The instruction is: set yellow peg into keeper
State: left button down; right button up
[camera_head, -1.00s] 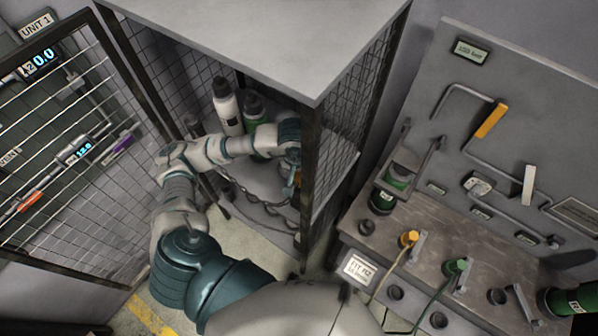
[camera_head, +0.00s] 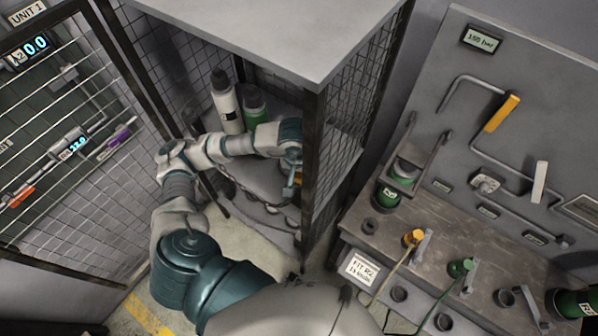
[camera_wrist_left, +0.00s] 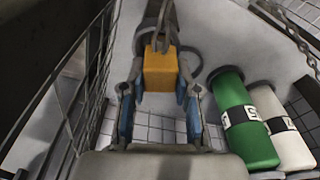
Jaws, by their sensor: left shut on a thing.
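The yellow peg (camera_wrist_left: 161,71), an orange-yellow block in the left wrist view, sits between the fingers of my left gripper (camera_wrist_left: 160,98). The gripper is shut on it. A grey metal loop or chain runs up from the block, and a dark round ring lies behind it; I cannot tell whether that is the keeper. In the head view, my left gripper (camera_head: 294,172) is inside the mesh cage, partly hidden by its front post, with only a bit of orange showing. My right gripper is not in view.
The mesh cage (camera_head: 315,62) has a dark front post beside my arm. A green bottle (camera_wrist_left: 240,120) and a white bottle (camera_wrist_left: 280,125) stand close by inside. The open mesh door (camera_head: 70,150) is at left. A bench (camera_head: 455,230) with plugs and pipework is at right.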

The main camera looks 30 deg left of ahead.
pick_arm(q)
jog(key=shift+f, duration=0.2)
jog(key=c, duration=0.8)
grip_release()
jog(key=shift+o, duration=0.2)
jog(key=shift+r, duration=0.1)
notch_tip(320, 180, up, 12)
jog(key=s, duration=0.1)
jog(key=shift+f, duration=0.2)
